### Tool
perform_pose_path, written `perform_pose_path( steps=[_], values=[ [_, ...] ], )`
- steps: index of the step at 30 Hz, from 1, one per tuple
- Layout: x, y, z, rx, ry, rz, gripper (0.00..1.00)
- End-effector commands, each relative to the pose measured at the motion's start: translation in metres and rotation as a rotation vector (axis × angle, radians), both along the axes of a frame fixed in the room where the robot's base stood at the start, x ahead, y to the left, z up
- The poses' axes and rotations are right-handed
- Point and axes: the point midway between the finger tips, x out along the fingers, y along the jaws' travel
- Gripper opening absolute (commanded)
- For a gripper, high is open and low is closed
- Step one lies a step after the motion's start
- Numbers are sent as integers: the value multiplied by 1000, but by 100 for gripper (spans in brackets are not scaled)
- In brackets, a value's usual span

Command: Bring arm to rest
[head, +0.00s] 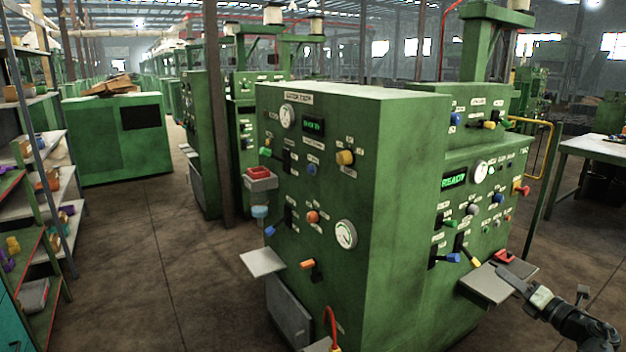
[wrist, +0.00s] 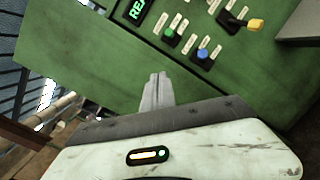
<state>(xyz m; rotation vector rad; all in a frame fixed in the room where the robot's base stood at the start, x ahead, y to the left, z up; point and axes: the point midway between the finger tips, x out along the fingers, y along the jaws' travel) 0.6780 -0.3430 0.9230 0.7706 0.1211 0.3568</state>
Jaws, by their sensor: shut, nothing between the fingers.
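My gripper (head: 508,275) is at the lower right of the head view, at the end of my dark arm. It is beside the grey shelf plate on the right-hand green machine. In the wrist view my gripper (wrist: 158,80) has its two grey fingers together with nothing between them. The fingers point toward the green machine panel (wrist: 85,60). Whether the fingers touch the plate or the panel cannot be told.
The green machine (head: 400,190) carries knobs, levers and gauges. A grey plate (head: 485,287) juts out near my gripper, with a red object (head: 505,257) by it. A yellow rail (head: 548,150) and a white table (head: 595,148) stand to the right. Open floor (head: 150,260) lies left.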

Motion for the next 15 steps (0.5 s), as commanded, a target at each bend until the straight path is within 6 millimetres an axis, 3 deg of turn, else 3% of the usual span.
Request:
perform_pose_path(
  steps=[8,15],
  values=[
    [26,-8,20,136,-48,-131,0],
    [56,-16,39,370,-94,-310,0]
  ],
)
